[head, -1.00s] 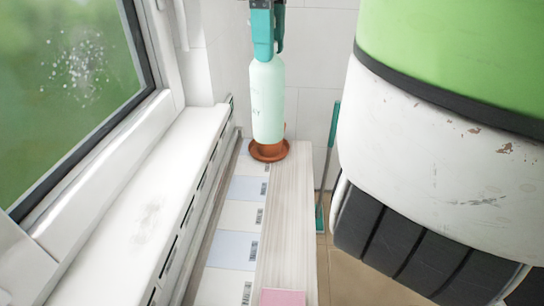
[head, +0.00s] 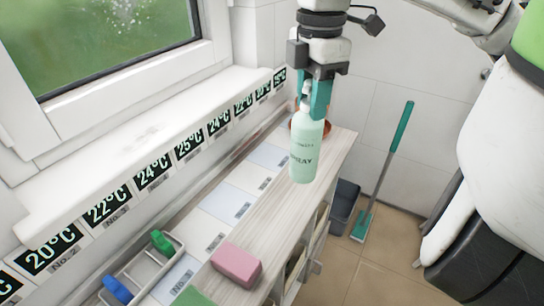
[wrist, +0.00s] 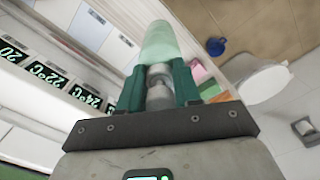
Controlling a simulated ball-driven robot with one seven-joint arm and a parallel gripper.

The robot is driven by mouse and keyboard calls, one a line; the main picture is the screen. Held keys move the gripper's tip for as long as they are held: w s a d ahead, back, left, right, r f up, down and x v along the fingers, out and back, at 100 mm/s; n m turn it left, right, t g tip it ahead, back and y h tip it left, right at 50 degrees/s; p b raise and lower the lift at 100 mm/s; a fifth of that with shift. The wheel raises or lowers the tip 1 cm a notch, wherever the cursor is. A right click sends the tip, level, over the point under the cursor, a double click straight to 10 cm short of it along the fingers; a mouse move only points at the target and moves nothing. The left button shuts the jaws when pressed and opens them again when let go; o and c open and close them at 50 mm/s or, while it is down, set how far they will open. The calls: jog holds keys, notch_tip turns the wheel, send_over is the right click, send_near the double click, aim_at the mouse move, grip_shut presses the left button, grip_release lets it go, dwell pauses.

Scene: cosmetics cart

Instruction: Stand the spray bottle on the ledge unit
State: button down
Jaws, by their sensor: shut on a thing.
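The spray bottle (head: 306,155) is pale mint green with "SPRAY" lettering and hangs upright from my gripper (head: 313,98). My gripper's teal fingers are shut on its neck. In the wrist view the bottle (wrist: 160,45) points away between the fingers (wrist: 158,88). The ledge unit (head: 285,208), with a pale wood top, runs under the window sill. In the head view the bottle's base shows over the far half of that top; I cannot tell whether it touches.
A terracotta dish (head: 325,127) sits at the far end, partly behind the bottle. A pink block (head: 237,265) lies on the near wood top. A teal broom (head: 385,175) and grey bin (head: 344,205) stand right.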

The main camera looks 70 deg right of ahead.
jog(key=w+d+f, duration=0.7)
jog(key=d+f, duration=0.3)
jog(key=f, duration=0.2)
jog(key=shift+f, duration=0.3)
jog(key=c, duration=0.8)
grip_release()
notch_tip(320, 180, up, 12)
jog(key=shift+r, duration=0.2)
